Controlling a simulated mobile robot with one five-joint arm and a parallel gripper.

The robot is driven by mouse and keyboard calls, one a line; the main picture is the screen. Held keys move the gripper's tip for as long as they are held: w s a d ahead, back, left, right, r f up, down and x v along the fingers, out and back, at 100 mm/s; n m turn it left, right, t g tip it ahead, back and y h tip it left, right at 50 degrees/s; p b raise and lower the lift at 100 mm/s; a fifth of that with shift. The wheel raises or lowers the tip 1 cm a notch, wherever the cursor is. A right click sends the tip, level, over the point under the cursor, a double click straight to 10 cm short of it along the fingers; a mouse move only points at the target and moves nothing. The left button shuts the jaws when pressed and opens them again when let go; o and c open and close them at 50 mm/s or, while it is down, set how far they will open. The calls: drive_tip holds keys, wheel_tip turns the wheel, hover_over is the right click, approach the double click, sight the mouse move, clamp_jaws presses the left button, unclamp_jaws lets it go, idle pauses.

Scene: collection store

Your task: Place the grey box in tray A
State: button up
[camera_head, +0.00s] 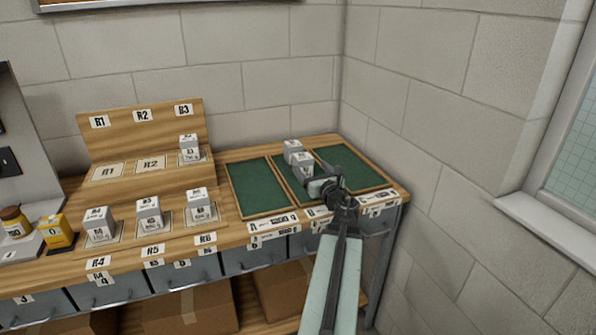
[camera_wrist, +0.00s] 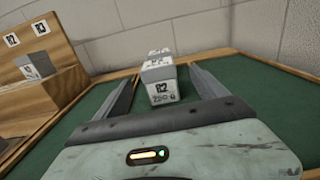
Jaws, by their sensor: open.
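Tray A (camera_head: 258,188) is the left of the green-floored trays on the bench, and it is empty. Two pale grey boxes stand one behind the other in the middle tray: a rear box (camera_head: 292,147) and a front box (camera_head: 302,169). Several similar boxes stand elsewhere, so I cannot tell which is meant. My gripper (camera_head: 325,184) is over the middle tray, near its front. In the wrist view its jaws are open. The front box, labelled R2 (camera_wrist: 160,92), appears between and just beyond the fingers, not gripped. The rear box is mostly hidden behind it.
A wooden stepped rack (camera_head: 150,180) on the left holds grey boxes at R3, R4 (camera_head: 99,228), R5 (camera_head: 149,216) and R6 (camera_head: 200,206). The right tray (camera_head: 362,170) looks empty, partly behind my arm. A block wall closes the back and right.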

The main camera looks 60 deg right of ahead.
sight(303, 156)
drive_tip(key=x, duration=0.2)
drive_tip(key=shift+w+d, duration=0.1)
drive_tip(key=shift+w, duration=0.3)
drive_tip(key=x, duration=0.5)
drive_tip(key=shift+d+r, duration=0.1)
clamp_jaws()
